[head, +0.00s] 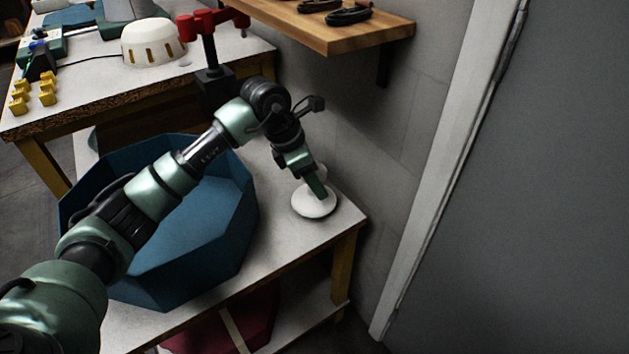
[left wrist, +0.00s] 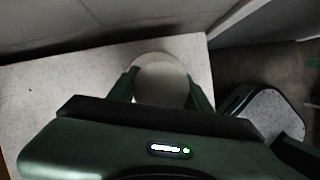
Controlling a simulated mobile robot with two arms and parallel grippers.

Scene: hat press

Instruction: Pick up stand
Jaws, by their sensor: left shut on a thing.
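The stand (head: 314,206) is white with a round, flat base. It is at the right end of the lower white table in the head view. My left gripper (head: 317,188) reaches down over it and is shut on it. In the left wrist view the stand (left wrist: 160,72) shows as a pale round shape between the two green fingers of my left gripper (left wrist: 163,90). The fingers and hand hide part of the stand. I cannot tell whether its base touches the table. My right gripper is not in view.
A large blue bin (head: 205,235) stands left of the stand on the white table (head: 295,240). A wooden shelf (head: 345,30) juts from the wall above. A red-handled press (head: 210,50) and a white dome (head: 152,42) are on the back table. A red container (head: 215,335) sits below.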

